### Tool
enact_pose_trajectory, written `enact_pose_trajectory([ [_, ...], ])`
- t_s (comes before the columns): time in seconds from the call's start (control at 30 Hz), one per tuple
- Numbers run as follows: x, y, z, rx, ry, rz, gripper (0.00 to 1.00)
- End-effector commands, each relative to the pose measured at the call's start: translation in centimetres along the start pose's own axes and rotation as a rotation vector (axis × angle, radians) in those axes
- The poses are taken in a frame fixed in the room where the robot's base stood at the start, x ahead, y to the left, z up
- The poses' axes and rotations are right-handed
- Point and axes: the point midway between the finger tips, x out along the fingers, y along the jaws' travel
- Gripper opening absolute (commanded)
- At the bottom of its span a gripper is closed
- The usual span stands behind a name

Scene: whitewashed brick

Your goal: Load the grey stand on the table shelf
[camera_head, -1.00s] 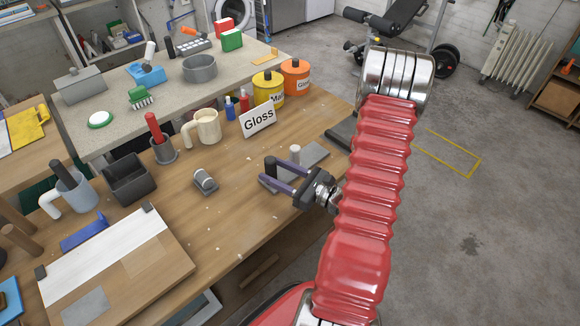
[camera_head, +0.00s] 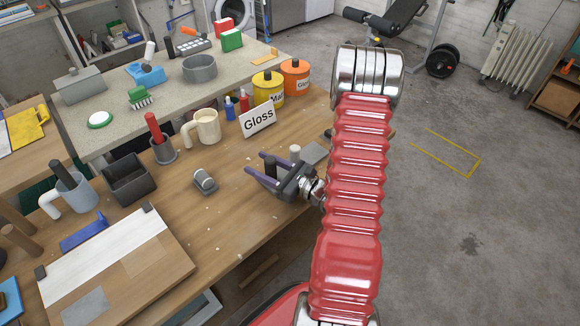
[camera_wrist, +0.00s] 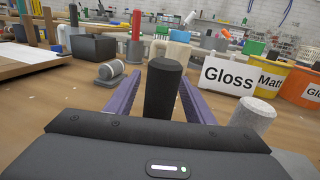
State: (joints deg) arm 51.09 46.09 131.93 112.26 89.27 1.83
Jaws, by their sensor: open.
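A grey flat stand (camera_head: 315,152) lies on the wooden table near its right edge, partly hidden by my gripper. A dark upright cylinder (camera_head: 270,165) and a shorter pale cylinder (camera_head: 295,152) stand at it. My gripper (camera_head: 256,161) is open, with its purple fingers pointing left over the table. In the wrist view the dark cylinder (camera_wrist: 163,88) rises between the two fingers, and the pale cylinder (camera_wrist: 252,118) is outside them to the right. A small grey cradle (camera_head: 205,182) with a banded cylinder lying in it sits further left, apart from my gripper.
A "Gloss" sign (camera_head: 258,119), cream mug (camera_head: 204,128) and paint tins (camera_head: 268,88) stand behind. A dark bin (camera_head: 128,178), a grey cup (camera_head: 163,152) with a red cylinder and a board (camera_head: 115,265) are left. Table around the cradle is mostly bare.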

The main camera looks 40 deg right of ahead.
Motion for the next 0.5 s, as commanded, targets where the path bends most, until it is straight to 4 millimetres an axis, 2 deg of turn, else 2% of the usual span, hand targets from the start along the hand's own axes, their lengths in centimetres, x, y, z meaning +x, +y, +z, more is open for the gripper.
enact_pose_trajectory([
  [0.4, -0.04, 0.02, -0.01, 0.000, 0.000, 0.000, 0.49],
  [0.5, -0.04, 0.02, -0.01, 0.000, 0.000, 0.000, 0.41],
])
